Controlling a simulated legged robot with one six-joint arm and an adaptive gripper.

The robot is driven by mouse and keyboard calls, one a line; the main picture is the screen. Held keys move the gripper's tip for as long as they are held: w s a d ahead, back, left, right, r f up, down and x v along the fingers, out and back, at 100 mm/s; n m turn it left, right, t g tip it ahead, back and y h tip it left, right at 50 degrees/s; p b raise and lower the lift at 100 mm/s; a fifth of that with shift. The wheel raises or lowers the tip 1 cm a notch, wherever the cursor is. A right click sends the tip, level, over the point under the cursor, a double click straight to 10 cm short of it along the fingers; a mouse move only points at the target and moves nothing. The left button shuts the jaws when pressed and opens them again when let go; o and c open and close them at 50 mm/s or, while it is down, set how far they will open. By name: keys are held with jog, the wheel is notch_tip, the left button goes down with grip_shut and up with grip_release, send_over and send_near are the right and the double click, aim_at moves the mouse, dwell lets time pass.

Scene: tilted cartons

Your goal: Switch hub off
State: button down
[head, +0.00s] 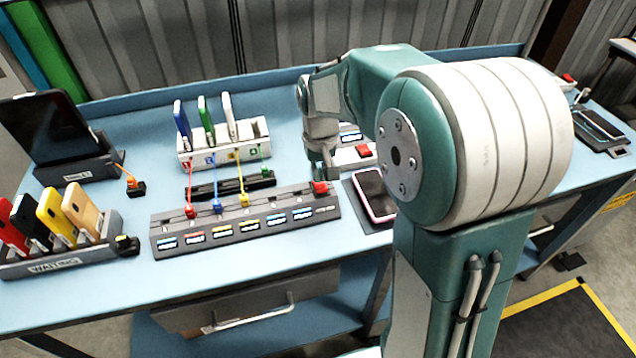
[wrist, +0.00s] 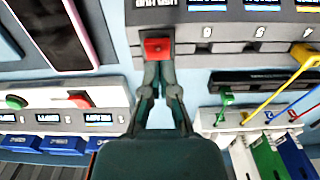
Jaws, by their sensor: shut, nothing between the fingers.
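The hub (head: 240,237) is a long grey bar on the blue table, with a row of lit displays along its front. Red, blue and yellow cables run into its ports. A red rocker switch (head: 320,188) sits at its right end; it also shows in the wrist view (wrist: 157,48). My gripper (head: 328,175) is shut and empty, with its fingertips right at this switch. In the wrist view the closed fingertips (wrist: 158,66) meet the switch's edge; I cannot tell whether they touch or press it. The switch's position is not clear.
A white box with red and green buttons (wrist: 40,97) stands close beside my gripper. A phone (head: 375,196) lies right of the hub. Another phone rack (head: 60,262) is at left.

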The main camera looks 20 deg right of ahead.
aim_at(321, 187)
jog(key=shift+d+f, duration=0.15)
jog(key=shift+f, duration=0.05)
jog(key=shift+f, duration=1.1)
dwell(0.7)
jog(key=shift+r, duration=3.55)
jog(key=s+r+t, duration=0.2)
jog(key=s+r, duration=0.1)
jog(key=s, duration=0.7)
jog(key=s+r+t, duration=0.2)
jog(key=s+t, duration=0.1)
jog(key=s, duration=0.8)
jog(key=shift+r+t, duration=0.3)
jog(key=shift+r, duration=0.1)
